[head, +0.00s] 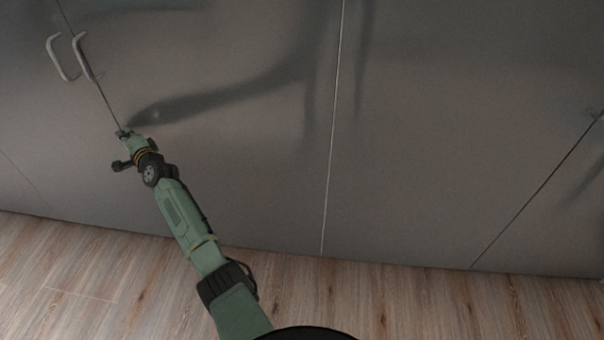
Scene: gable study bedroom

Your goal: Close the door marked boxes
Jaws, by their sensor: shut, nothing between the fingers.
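Grey cabinet doors fill the upper part of the head view, and no boxes marking can be read on any of them. Two pale bar handles, a left handle (57,58) and a right handle (82,57), stand side by side at the upper left, on either side of a dark seam. The door right of that seam (220,150) looks flush with its neighbours. My gripper (122,131) is shut and empty, below the handles near the seam. Whether it touches the door I cannot tell.
More grey door panels (430,140) extend to the right past a bright vertical seam. Part of another handle (597,117) shows at the right edge. The wood floor (420,305) in front of the cabinet is clear.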

